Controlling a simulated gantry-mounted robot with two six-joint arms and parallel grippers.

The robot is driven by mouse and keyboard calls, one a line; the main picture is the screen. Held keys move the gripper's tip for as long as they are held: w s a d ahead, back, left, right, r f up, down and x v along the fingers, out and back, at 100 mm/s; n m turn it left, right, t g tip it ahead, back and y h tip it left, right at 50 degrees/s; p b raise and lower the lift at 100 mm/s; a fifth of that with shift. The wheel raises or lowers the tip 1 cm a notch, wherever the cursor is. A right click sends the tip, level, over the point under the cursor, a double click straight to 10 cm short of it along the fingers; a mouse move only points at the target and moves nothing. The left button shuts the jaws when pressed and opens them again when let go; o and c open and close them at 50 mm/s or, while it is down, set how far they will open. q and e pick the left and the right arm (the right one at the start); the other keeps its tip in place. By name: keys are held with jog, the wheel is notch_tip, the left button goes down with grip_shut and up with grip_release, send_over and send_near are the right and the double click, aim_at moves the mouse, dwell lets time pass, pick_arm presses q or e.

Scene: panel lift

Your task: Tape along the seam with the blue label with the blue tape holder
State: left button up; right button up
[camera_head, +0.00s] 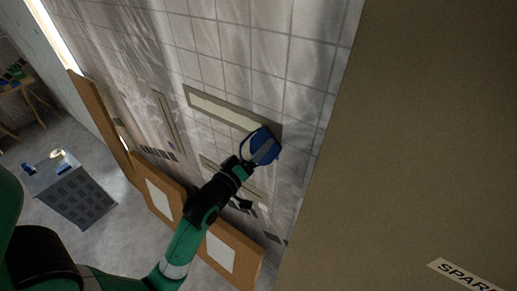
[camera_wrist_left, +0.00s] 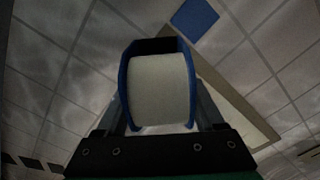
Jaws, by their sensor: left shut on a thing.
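My left gripper (camera_head: 245,166) is shut on the blue tape holder (camera_head: 264,147), which is up close to the tiled wall. In the left wrist view the blue tape holder (camera_wrist_left: 126,82) sits between the fingers with its pale tape roll (camera_wrist_left: 160,90) facing the camera. A long grey-beige strip with a pale middle (camera_head: 222,107) runs along the wall, its right end by the holder. In the left wrist view a strip (camera_wrist_left: 238,98) passes behind the holder, partly hidden. A blue square label (camera_wrist_left: 195,22) is above the holder there. My right gripper is out of view.
Other strips (camera_head: 166,122) are on the wall. Brown boards with white sheets (camera_head: 159,198) stand below. A large brown panel (camera_head: 425,130) marked "SPARE" fills the right side. A grey crate (camera_head: 75,196) with a roll on top (camera_head: 58,156) stands on the open floor at left.

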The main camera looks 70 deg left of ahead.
pick_arm(q)
jog(key=shift+x, duration=1)
jog(key=shift+s+a, duration=0.6)
jog(key=shift+a, duration=0.25)
jog(key=shift+s+a, duration=0.6)
jog(key=shift+a, duration=0.2)
jog(key=shift+w+r+p, duration=0.1)
jog(key=shift+w+p, duration=0.05)
jog(key=shift+p, duration=0.2)
jog(key=shift+w+d+p, duration=0.25)
jog(key=shift+d+p, duration=0.1)
jog(key=shift+d, duration=0.1)
jog(key=shift+w+d+p, duration=0.2)
jog(key=shift+w+d, duration=0.2)
jog(key=shift+d, duration=0.2)
jog(key=shift+w+d+p, duration=0.2)
jog(key=shift+w+d, duration=0.15)
jog(key=shift+d, duration=0.3)
